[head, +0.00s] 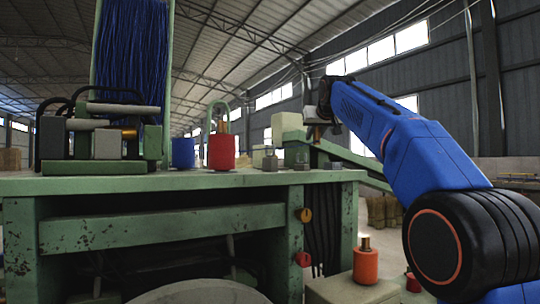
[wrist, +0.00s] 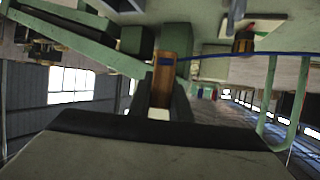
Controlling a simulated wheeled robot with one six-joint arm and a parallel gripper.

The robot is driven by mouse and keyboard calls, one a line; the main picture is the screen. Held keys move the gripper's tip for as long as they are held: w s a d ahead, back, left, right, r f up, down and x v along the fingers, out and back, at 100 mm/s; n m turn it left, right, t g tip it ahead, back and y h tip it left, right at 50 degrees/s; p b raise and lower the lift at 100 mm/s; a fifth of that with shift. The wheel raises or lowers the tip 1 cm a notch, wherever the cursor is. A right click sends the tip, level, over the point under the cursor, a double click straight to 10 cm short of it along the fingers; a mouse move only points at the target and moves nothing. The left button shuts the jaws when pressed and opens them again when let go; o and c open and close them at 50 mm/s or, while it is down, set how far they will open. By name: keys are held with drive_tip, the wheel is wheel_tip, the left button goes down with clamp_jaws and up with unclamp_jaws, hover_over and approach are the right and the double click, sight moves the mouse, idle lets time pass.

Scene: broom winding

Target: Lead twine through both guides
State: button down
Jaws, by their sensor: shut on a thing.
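My gripper (head: 320,120) is above the right end of the green bench, beside a pale green block. In the wrist view, my gripper (wrist: 160,95) is shut on a brown piece (wrist: 168,70). Blue twine (wrist: 225,54) runs from beside this piece to the right, past a green hoop-shaped frame (wrist: 272,90). The green hoop also shows in the head view (head: 218,104), behind the red spool. I cannot tell whether the twine passes through the hoop or beside it. The twine is too thin to make out in the head view.
A red spool (head: 222,151) and a blue spool (head: 183,152) stand on the green bench (head: 150,184). Blue bristles (head: 130,50) hang at the left behind a clamp-like fixture (head: 100,135). An orange spool (head: 366,262) stands lower, at the right.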

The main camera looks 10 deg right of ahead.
drive_tip(key=shift+w+d, duration=0.15)
drive_tip(key=shift+d, duration=0.1)
drive_tip(key=shift+f, duration=0.15)
